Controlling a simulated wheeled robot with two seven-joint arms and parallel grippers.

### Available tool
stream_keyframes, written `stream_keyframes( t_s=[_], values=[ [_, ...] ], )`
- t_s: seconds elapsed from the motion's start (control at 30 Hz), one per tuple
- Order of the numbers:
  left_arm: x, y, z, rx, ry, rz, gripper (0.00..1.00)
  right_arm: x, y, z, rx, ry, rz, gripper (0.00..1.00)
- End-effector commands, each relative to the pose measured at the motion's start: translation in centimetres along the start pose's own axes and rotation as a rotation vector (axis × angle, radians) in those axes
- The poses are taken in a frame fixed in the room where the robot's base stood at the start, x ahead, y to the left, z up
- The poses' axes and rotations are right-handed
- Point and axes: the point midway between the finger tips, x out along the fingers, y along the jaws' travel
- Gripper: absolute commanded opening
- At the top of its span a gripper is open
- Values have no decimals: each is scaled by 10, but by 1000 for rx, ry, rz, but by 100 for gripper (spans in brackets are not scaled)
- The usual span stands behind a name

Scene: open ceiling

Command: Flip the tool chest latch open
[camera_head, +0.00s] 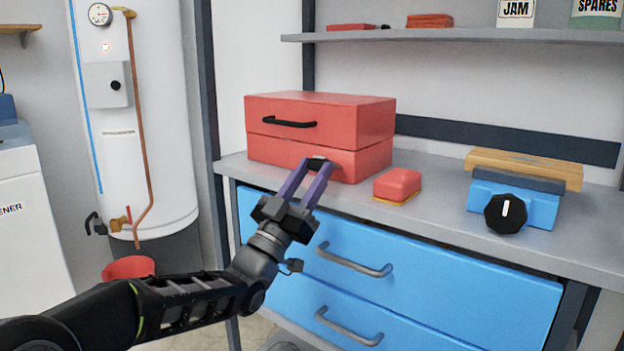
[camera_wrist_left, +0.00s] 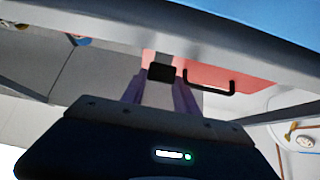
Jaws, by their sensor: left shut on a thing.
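The red tool chest (camera_head: 345,120) sits on the grey workbench, with a black handle (camera_head: 289,122) on its upper front. It also shows in the left wrist view (camera_wrist_left: 245,82), with its black handle (camera_wrist_left: 212,90). A small black latch (camera_head: 316,162) is low on the chest's front. My left gripper (camera_head: 312,172) reaches up to it, its purple fingers shut on the latch. In the left wrist view the dark latch (camera_wrist_left: 162,72) shows between the fingertips. The fingers hide part of the chest's lower front. My right gripper is not in view.
A red block with a yellow base (camera_head: 398,186) lies right of the chest. A blue device with a black knob (camera_head: 512,205) stands farther right. Blue drawers with grey handles (camera_head: 355,262) are below the bench. A shelf (camera_head: 450,37) runs above.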

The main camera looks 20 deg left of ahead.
Motion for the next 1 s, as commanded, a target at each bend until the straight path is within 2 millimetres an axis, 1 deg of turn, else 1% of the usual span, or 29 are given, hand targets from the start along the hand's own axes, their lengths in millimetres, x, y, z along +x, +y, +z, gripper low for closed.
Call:
stream_keyframes(
  t_s=[0.17, 0.2, 0.43, 0.77, 0.87, 1.0],
  values=[
    [-1, 0, 1, -1, -2, 0, 0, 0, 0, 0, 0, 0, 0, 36],
    [-1, 0, 1, -1, -2, 0, 39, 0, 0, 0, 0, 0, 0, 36],
    [0, 0, 1, -1, -1, 0, 58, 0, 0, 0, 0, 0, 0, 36],
    [-3, 0, 0, 0, -1, 0, 58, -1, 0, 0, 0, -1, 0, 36],
    [-11, -1, 0, 1, -2, -1, 58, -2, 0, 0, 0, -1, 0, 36],
    [-31, -1, 0, 0, -3, -2, 58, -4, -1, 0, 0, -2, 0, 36]
  ],
)
